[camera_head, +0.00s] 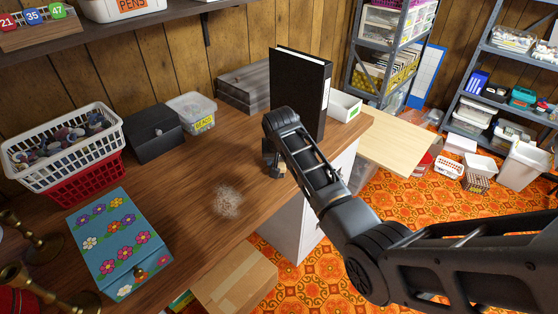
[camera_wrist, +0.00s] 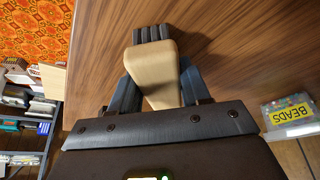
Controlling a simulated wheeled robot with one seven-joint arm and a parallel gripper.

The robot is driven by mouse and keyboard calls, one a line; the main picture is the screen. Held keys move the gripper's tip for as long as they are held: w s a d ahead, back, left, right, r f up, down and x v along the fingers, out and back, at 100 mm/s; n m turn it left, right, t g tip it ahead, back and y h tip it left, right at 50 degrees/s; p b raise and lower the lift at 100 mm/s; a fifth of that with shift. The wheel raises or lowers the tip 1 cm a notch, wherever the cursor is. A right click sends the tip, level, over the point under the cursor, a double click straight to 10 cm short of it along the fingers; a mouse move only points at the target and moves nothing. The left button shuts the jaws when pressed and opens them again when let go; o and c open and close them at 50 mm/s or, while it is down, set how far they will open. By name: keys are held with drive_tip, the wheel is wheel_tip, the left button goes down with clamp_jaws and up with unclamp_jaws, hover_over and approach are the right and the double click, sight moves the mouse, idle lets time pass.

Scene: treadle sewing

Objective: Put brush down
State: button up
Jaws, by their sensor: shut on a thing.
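My gripper (camera_head: 276,160) is over the wooden desk (camera_head: 180,175), in front of the black binder, in the head view. In the wrist view the two fingers of my gripper (camera_wrist: 156,85) are shut on the tan handle of the brush (camera_wrist: 153,62). A dark grooved part shows past the handle's far end. In the head view only a small tan bit of the brush (camera_head: 283,168) shows beside the gripper; the rest is hidden. I cannot tell whether the brush touches the desk top.
A pale dusty patch (camera_head: 228,198) lies on the desk, left of my gripper. A black binder (camera_head: 299,90) stands close behind. A white tray (camera_head: 345,106), a beads box (camera_head: 192,112), a black box (camera_head: 154,133), baskets (camera_head: 65,150) and a flowered blue box (camera_head: 119,243) surround the bare middle.

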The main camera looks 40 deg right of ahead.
drive_tip(key=shift+f, duration=0.25)
drive_tip(key=o, duration=0.9)
drive_tip(key=shift+s, duration=0.1)
drive_tip(key=shift+o, duration=0.2)
drive_tip(key=shift+d+r, duration=0.1)
drive_tip(key=shift+r, duration=0.2)
drive_tip(key=v, duration=1.2)
